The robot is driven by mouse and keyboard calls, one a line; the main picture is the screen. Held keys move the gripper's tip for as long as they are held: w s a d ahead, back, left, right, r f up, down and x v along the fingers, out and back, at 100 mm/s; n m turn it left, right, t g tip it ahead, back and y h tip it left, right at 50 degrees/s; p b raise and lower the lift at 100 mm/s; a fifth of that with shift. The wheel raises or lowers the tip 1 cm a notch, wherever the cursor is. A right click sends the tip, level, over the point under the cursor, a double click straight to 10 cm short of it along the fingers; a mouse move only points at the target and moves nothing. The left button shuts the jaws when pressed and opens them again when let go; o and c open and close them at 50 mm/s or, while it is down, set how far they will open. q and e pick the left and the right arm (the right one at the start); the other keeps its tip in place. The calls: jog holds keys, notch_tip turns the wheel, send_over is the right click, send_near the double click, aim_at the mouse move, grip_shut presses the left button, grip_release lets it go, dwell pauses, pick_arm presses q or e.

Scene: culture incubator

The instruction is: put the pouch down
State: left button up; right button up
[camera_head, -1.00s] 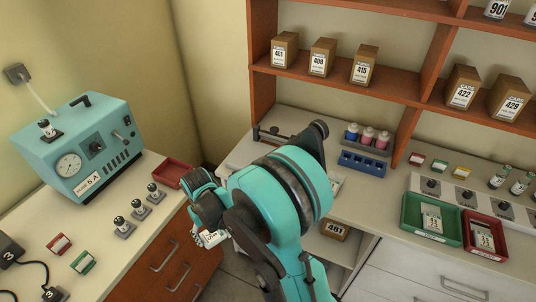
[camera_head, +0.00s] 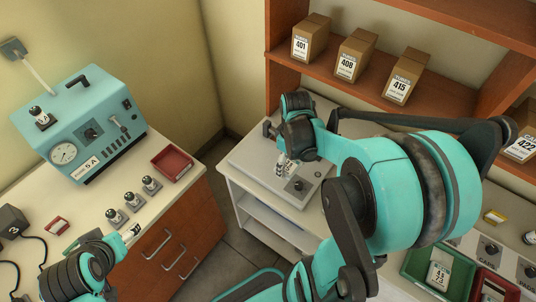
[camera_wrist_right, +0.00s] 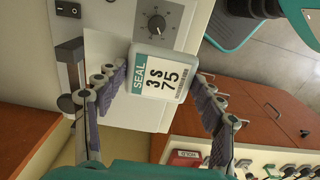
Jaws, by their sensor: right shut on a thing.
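The pouch (camera_wrist_right: 157,85) is a white, rounded packet with a teal-edged label reading SEAL 3S 75, between the fingers of my right gripper (camera_wrist_right: 155,103) in the right wrist view. In the head view my right gripper (camera_head: 288,160) is over the pale sealing device with a knob (camera_head: 262,160), and the pouch (camera_head: 291,169) shows only in part below it. I cannot tell whether the pouch touches the device. The device's panel with dial and switch (camera_wrist_right: 103,45) is behind the pouch in the wrist view. My left gripper (camera_head: 130,234) is at the lower left, its jaws unclear.
Shelves above the device hold boxes (camera_head: 355,54). A green tray (camera_head: 415,258) is at the lower right. A floor gap separates the counters.

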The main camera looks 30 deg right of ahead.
jog(key=b, duration=0.3)
send_over(264, 169)
notch_tip(264, 169, down, 6)
jog(key=shift+w+f, duration=0.15)
jog(key=shift+f, duration=0.05)
jog(key=shift+f+b, duration=0.35)
jog(key=shift+f, duration=1.6)
jog(key=shift+f, duration=0.15)
jog(key=o, duration=1.2)
jog(key=shift+c, duration=0.2)
